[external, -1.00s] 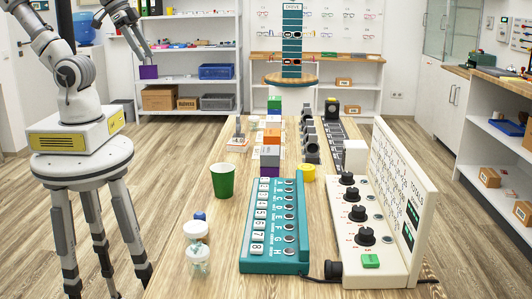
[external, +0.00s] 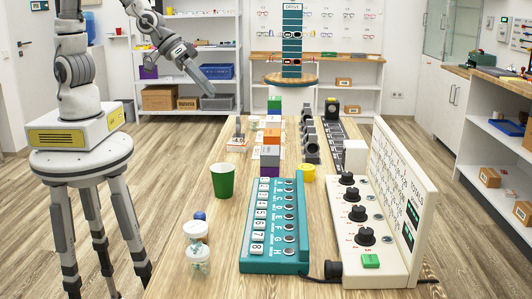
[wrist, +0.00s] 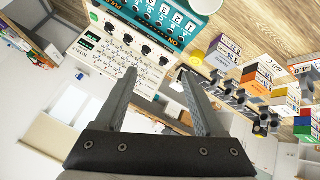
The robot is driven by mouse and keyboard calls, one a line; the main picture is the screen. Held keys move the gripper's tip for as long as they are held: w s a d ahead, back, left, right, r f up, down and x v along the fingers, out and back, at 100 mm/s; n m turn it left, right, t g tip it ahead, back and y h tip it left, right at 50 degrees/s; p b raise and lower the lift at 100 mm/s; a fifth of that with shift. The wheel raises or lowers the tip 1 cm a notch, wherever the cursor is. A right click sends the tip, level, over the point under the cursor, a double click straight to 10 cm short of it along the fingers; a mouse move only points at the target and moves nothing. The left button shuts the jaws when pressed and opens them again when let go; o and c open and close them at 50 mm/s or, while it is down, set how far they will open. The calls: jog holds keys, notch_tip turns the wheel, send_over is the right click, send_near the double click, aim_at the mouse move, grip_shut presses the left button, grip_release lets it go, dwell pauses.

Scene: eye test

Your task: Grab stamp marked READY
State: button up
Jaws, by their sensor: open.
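My gripper (external: 208,92) is raised in the air to the left of the long wooden table, near its far end. It also shows in the wrist view (wrist: 159,74), open, with nothing between its two fingers. A row of dark grey objects (external: 311,148), possibly stamps, stands along the table's middle right. Similar dark objects also show in the wrist view (wrist: 240,98), to the right of the fingers. A small grey upright object (external: 238,131) stands near the table's left edge, possibly another stamp. I cannot read READY on any of them.
A row of coloured boxes (external: 270,156) stands mid-table. A green cup (external: 223,181), small jars (external: 197,243), a teal numbered panel (external: 276,232) and a cream knob panel (external: 402,200) fill the near part. Wooden tabletop (external: 215,280) is bare at the near left.

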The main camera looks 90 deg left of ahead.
jog(key=s+d+f+m+t+h+b, duration=0.1)
jog(key=s+d+f+m+t+b, duration=0.1)
jog(key=d+f, duration=0.7)
jog(key=s+d+f+m+t+h+b, duration=0.1)
jog(key=s+d+f+m+h+b, duration=0.1)
jog(key=s+d+f+m, duration=0.3)
jog(key=d+f+m+b, duration=0.1)
jog(key=d+f+m, duration=0.1)
jog(key=d+f, duration=0.2)
notch_tip(320, 180, down, 3)
jog(key=shift+s+d+r+t+b, duration=0.15)
jog(key=shift+s+d+t+b, duration=0.1)
jog(key=shift+d+t+b, duration=0.15)
jog(key=shift+w+b, duration=0.1)
jog(key=shift+b, duration=0.25)
jog(key=b, duration=0.2)
jog(key=f+b, duration=0.1)
jog(key=b, duration=0.2)
jog(key=shift+w+a+b, duration=0.1)
jog(key=shift+w+b, duration=0.15)
jog(key=shift+b, duration=0.05)
